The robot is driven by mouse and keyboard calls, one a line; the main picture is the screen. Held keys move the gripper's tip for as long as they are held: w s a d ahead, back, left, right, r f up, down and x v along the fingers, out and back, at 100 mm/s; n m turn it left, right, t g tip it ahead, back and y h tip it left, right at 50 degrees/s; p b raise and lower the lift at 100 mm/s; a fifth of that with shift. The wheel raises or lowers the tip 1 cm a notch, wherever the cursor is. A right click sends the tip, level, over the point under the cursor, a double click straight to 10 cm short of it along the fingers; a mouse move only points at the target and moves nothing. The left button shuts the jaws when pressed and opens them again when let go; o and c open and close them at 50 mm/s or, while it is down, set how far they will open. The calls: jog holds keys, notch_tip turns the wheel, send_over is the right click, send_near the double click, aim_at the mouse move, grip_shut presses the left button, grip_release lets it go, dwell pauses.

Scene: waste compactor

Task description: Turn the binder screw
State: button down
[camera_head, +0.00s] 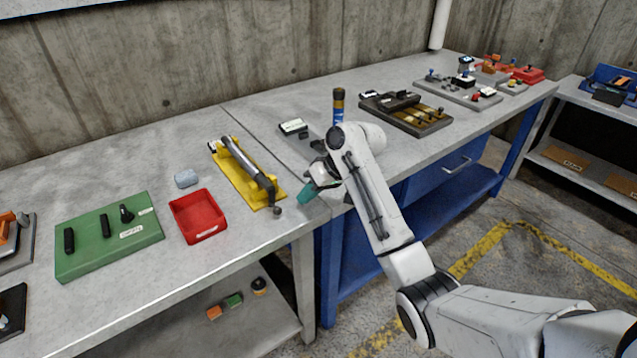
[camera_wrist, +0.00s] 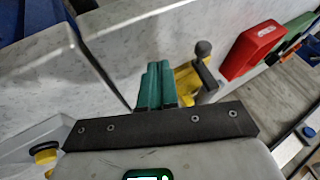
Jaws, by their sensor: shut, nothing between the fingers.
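A yellow fixture (camera_head: 228,163) lies on the bench with a long grey rod (camera_head: 240,155) along it and a dark ball knob (camera_head: 277,210) at its near end. Which part is the binder screw I cannot tell; no label on it is readable. My gripper (camera_head: 306,194) has green fingers and is just right of the fixture's near end, by the bench's front edge, apart from the knob. In the wrist view my gripper (camera_wrist: 157,85) has its fingers together and empty. The fixture's yellow end (camera_wrist: 186,78) and ball knob (camera_wrist: 203,48) show just beyond and right of them.
A red tray (camera_head: 198,216) and a green board (camera_head: 108,238) with black handles stand left of the fixture. A grey lump (camera_head: 187,178) lies behind the tray. A dark board (camera_head: 407,113) is farther right.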

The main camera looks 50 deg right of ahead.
aim_at(289, 215)
jog(key=shift+w+a+f+p, duration=0.15)
jog(key=shift+w+a, duration=0.1)
jog(key=shift+a, duration=0.4)
jog(key=shift+w+a+p, duration=0.1)
jog(key=shift+w+a, duration=0.2)
jog(key=shift+a, duration=0.4)
jog(key=shift+w+a+f+p, duration=0.15)
jog(key=shift+w+a, duration=0.1)
jog(key=shift+a, duration=0.4)
jog(key=shift+r, duration=0.1)
jog(key=shift+y+p, duration=0.4)
jog(key=shift+a+f+m+t+y, duration=0.15)
jog(key=shift+f+m+t+y, duration=0.2)
jog(key=shift+y, duration=0.65)
jog(key=shift+w+a+f+m+t+y, duration=0.1)
jog(key=shift+a+m+t+y, duration=0.1)
jog(key=shift+t+y, duration=0.25)
jog(key=shift+w+a+f+m+t+y, duration=0.1)
jog(key=shift+m+t+y, duration=0.1)
jog(key=shift+y, duration=0.45)
jog(key=shift+r, duration=0.1)
